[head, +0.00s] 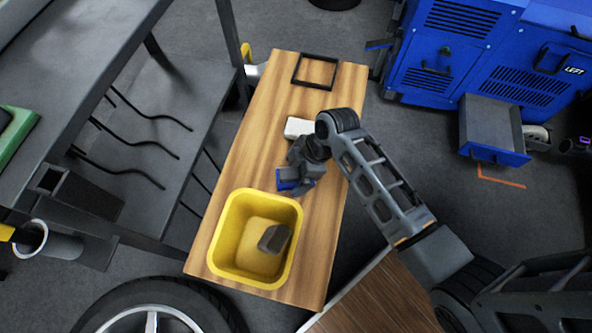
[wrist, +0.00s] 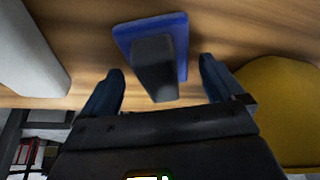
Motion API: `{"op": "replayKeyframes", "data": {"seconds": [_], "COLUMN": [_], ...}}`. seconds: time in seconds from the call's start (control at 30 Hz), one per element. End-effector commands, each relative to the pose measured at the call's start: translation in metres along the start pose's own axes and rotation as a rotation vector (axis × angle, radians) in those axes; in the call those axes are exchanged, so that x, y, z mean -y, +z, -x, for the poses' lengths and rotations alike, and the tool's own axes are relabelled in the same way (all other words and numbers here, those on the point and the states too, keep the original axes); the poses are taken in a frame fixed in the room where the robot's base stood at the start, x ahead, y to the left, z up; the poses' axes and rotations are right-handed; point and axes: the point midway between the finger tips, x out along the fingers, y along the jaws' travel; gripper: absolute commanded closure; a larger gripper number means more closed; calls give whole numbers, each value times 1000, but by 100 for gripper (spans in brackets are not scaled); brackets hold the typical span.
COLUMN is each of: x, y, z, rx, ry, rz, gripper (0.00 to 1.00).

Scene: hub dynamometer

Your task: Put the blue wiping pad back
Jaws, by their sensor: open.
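The blue wiping pad (head: 287,179) lies on the wooden bench top, just beyond the yellow bin. In the wrist view it is a flat blue pad (wrist: 181,32) with a dark grey block-shaped handle (wrist: 155,66) on it. My gripper (head: 300,183) is low over the pad and partly hides it in the head view. In the wrist view my gripper (wrist: 160,80) is open, with one finger on each side of the handle and visible gaps between. A thin black square frame (head: 296,70) lies flat and empty at the far end of the bench.
A yellow bin (head: 214,250) with a dark grey block (head: 273,238) in it stands at the bench's near end. A white block (head: 297,127) sits beyond my gripper. The wooden bench (head: 262,105) is clear between white block and frame. A blue cabinet has an open drawer (head: 494,125).

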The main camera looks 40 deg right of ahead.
Motion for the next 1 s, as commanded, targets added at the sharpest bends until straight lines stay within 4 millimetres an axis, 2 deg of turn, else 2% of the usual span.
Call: {"op": "replayKeyframes", "data": {"seconds": [0.4, 0.53, 0.7, 1.0], "x": [-1, 0, 0, 0], "y": [-1, -1, 0, 1], "z": [80, 100, 114, 117], "rx": [-1, -1, 0, 0], "ry": [2, 1, 0, 0], "rz": [-1, -1, -1, -2], "gripper": [5, 5, 5, 5]}}
